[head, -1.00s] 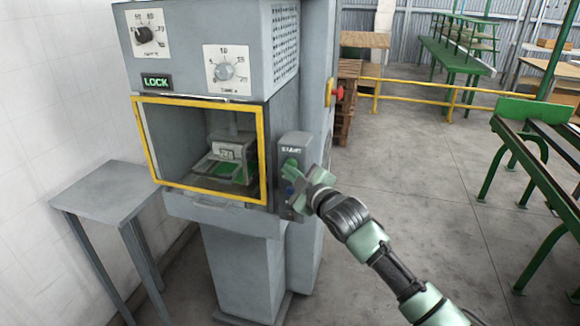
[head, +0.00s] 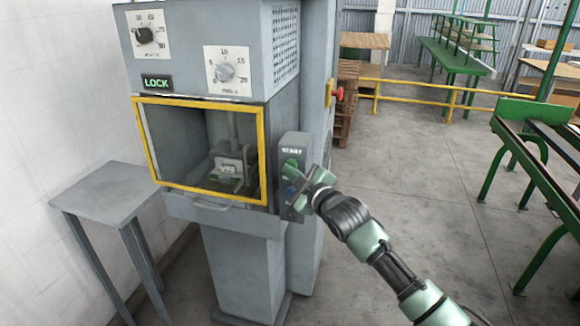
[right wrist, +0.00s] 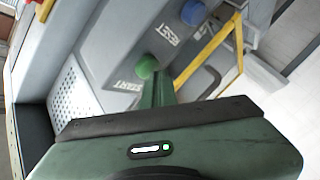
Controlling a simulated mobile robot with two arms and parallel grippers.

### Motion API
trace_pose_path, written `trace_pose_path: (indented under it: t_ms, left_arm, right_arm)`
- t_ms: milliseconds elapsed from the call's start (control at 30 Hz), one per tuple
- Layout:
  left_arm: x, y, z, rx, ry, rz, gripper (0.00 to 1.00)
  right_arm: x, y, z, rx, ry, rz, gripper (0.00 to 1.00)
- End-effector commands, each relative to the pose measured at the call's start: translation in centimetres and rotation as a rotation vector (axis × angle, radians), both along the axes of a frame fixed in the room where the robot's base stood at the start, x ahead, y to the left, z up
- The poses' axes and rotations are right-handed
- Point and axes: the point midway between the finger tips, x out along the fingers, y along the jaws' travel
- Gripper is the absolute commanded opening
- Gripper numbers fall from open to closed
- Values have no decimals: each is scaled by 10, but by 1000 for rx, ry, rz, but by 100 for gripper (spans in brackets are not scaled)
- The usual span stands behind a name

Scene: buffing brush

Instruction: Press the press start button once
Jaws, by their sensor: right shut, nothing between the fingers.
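The green start button (head: 291,164) is on the grey control box (head: 294,145) at the press's right front, under a START label. In the right wrist view the green button (right wrist: 147,67) lies just past my fingertips, beside its START label. My right gripper (head: 292,178) is shut and empty, its tips at the button; I cannot tell whether they touch it. The blue reset button (right wrist: 193,12) sits beyond it. My left gripper is not in view.
A small grey side table (head: 105,190) stands left of the press by the white wall. A red knob (head: 337,94) is on the press's right side. Green benches (head: 530,150) and a yellow rail (head: 440,84) stand at the right. The floor between is clear.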

Motion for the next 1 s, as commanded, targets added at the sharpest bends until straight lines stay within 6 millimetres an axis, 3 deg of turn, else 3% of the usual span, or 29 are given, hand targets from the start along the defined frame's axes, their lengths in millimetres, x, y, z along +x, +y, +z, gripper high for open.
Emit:
trace_pose_path:
  t_ms: [300, 667, 1000]
  left_arm:
    - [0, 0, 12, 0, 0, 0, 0]
    - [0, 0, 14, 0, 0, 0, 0]
    - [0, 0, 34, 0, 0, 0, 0]
  right_arm:
    - [-15, 4, 0, 0, 2, 0, 0]
    - [-18, 6, 0, 1, 1, 1, 0]
    - [-49, 16, 1, 1, 2, 1, 0]
